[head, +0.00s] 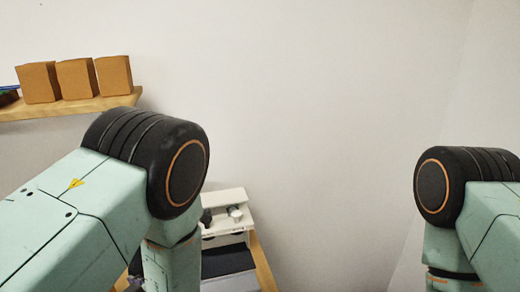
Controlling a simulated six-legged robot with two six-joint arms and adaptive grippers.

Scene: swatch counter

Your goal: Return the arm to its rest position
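My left arm comes in from the lower left, with its large black joint in the left half of the head view and a pale green link going down from it. My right arm shows at the right edge, with its black joint and a link also pointing down. Both grippers are below the picture or hidden, so I cannot see what they hold.
A wooden shelf (72,107) on the left wall bears several orange-brown blocks, such as the right one (114,75). A white device (228,207) with knobs stands behind my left arm, by a wooden edge (262,262). The wall between my arms is bare.

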